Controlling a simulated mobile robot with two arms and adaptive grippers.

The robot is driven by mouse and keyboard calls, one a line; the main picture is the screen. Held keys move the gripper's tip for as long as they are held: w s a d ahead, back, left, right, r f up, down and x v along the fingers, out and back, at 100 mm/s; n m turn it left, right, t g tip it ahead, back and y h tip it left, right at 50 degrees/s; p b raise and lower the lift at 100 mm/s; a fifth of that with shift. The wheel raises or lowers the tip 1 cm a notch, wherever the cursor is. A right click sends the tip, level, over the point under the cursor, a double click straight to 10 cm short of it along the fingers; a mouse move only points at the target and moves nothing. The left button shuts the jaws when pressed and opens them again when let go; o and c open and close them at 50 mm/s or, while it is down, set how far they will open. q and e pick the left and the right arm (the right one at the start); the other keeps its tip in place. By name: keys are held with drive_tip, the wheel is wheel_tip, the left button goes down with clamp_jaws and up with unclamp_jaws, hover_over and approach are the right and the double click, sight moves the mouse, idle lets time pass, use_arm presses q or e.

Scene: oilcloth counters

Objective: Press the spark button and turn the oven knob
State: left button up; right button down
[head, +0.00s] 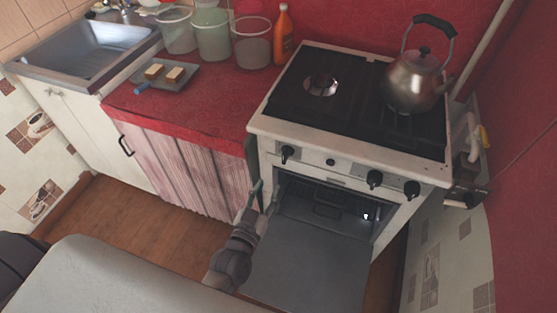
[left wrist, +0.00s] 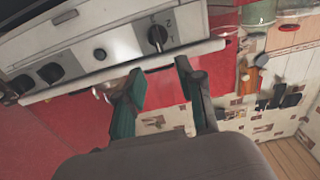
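The white stove (head: 325,175) has a front panel with a black knob (head: 287,153) at the left and two black knobs (head: 375,178) (head: 411,188) at the right. A small dark round button (head: 330,162) sits between them. In the left wrist view, the panel appears turned around: a knob with number marks (left wrist: 157,39) is just beyond the fingertips, and the button (left wrist: 100,54) is to its left. My left gripper (head: 261,190) is below and left of the left knob; in the left wrist view its fingers (left wrist: 160,72) are apart and empty. My right gripper is not in view.
The oven door (head: 310,255) hangs open beside my left arm. A kettle (head: 412,82) stands on the hob. The red counter (head: 210,100) holds buckets, an orange bottle (head: 284,35) and a tray (head: 190,78). A sink (head: 90,50) is at the left.

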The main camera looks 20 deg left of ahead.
sight(283, 158)
use_arm(q)
drive_tip(key=w, duration=1.1)
drive_tip(key=shift+w+d, duration=0.25)
drive_tip(key=shift+d, duration=0.05)
drive_tip(key=shift+c, duration=0.3)
clamp_jaws()
